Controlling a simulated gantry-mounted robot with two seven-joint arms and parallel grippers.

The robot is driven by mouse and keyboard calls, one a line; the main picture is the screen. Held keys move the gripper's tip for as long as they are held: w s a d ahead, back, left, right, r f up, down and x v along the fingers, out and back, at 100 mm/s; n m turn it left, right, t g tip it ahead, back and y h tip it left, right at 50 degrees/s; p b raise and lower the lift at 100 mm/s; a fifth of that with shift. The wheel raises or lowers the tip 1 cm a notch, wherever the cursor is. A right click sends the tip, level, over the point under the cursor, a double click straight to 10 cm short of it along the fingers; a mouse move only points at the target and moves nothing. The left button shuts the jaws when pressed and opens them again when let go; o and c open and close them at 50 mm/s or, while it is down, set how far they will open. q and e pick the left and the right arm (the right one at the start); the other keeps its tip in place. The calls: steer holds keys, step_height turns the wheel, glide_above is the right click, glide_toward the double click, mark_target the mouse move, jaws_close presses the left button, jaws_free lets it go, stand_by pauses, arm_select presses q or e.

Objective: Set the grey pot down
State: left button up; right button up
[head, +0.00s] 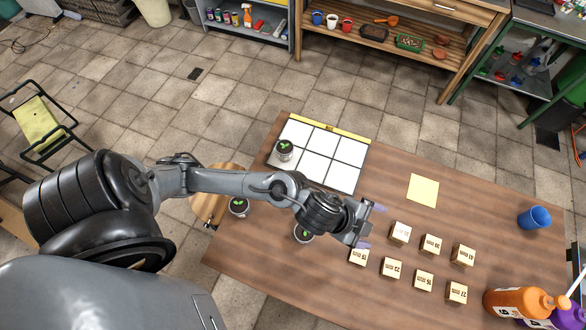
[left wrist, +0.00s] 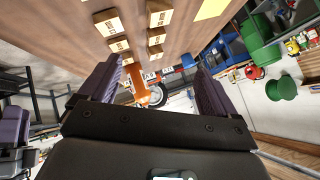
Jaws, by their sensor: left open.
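Three small grey pots with green seedlings show in the head view. A second pot (head: 239,207) is by the table's left edge, and a third pot (head: 303,233) is on the wood just below my left forearm. My left gripper (head: 377,226) is open and empty above the table, to the right of the pots and near the blocks. Its spread purple fingers also show in the left wrist view (left wrist: 155,85), with no pot between them.
Several numbered wooden blocks (head: 391,267) lie right of my left gripper. A yellow sheet (head: 423,190), a blue cup (head: 534,218) and an orange bottle (head: 518,302) are farther right. A round wooden top (head: 206,207) adjoins the left edge. Bare wood lies between grid and sheet.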

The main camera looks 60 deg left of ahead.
arm_select(q)
steer(key=s+a+f+n+g+y, duration=0.2)
steer(key=s+a+n, duration=0.3)
steer(key=s+a, duration=0.1)
steer(key=s+a+f+n+g+y, duration=0.2)
steer(key=s+a+n, duration=0.4)
steer(key=s+a, duration=0.1)
steer(key=shift+s+f+g, duration=0.3)
steer(key=shift+s+f, duration=0.05)
steer(key=shift+s, duration=0.35)
